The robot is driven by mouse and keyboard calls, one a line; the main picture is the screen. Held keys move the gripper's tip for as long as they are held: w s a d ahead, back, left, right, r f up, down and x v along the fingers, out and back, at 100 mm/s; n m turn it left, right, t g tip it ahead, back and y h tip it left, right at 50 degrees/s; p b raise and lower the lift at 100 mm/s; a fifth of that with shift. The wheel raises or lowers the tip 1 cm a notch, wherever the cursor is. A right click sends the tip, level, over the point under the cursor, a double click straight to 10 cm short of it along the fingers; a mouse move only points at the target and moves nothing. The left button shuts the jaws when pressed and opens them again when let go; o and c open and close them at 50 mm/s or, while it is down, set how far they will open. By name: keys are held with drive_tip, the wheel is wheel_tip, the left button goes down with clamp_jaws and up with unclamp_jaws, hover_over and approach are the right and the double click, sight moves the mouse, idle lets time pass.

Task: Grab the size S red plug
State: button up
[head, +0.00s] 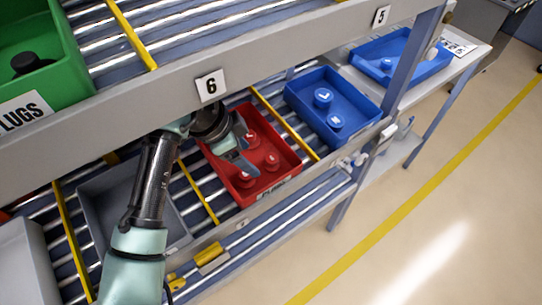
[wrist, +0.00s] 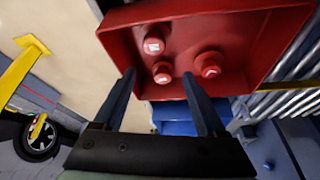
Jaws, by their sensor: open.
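A red bin (head: 289,152) stands on the lower roller shelf under sign 6. It holds three red plugs with white letters that I cannot read surely, so I cannot tell which is size S. In the head view one plug (head: 272,162) is at the right, one (head: 251,138) at the back and one (head: 244,180) at the front. In the wrist view the plugs (wrist: 155,41), (wrist: 162,72) and (wrist: 209,65) lie beyond the fingertips. My gripper (head: 238,148), also in the wrist view (wrist: 159,78), is open and empty over the bin's left part.
A blue bin (head: 352,85) with blue plugs stands right of the red bin, and another blue bin (head: 430,68) is farther right. A grey bin (head: 95,190) is at the left. The upper shelf beam (head: 150,104) runs close above my arm. Yellow dividers (head: 285,123) flank the red bin.

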sight(273, 158)
drive_tip(key=w+d, duration=0.2)
drive_tip(key=d, duration=0.1)
drive_tip(key=shift+d, duration=0.15)
drive_tip(key=p+x, duration=0.1)
drive_tip(key=x, duration=0.4)
clamp_jaws()
